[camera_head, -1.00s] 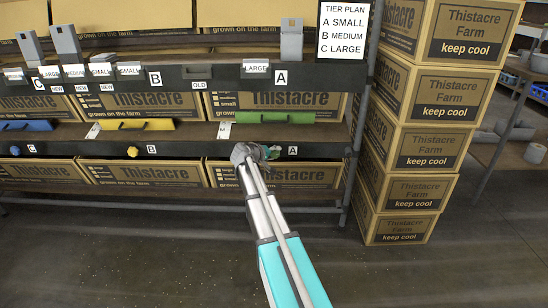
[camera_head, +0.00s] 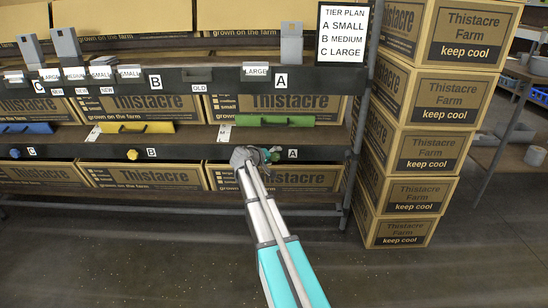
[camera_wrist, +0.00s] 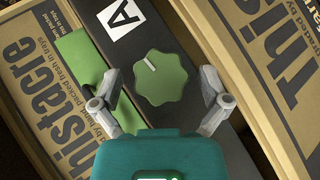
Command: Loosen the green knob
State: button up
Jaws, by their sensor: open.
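The green knob (camera_wrist: 166,77) is a scalloped dial with a white pointer line, mounted on the dark shelf rail next to the A label (camera_wrist: 121,18). In the wrist view its pointer slants toward the upper left. My gripper (camera_wrist: 160,84) is open, with one finger on each side of the knob and a visible gap on both sides. In the head view my gripper (camera_head: 268,154) is at the rail just left of the A label, and it largely hides the knob.
A green bar (camera_head: 274,120) lies on the shelf above the rail. A yellow knob (camera_head: 132,154) and a blue knob (camera_head: 15,153) sit further left. Cartons (camera_head: 275,178) fill the tier below. Stacked boxes (camera_head: 413,150) stand at the right.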

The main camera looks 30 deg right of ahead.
jog(key=shift+r+p, duration=0.1)
jog(key=shift+p, duration=0.35)
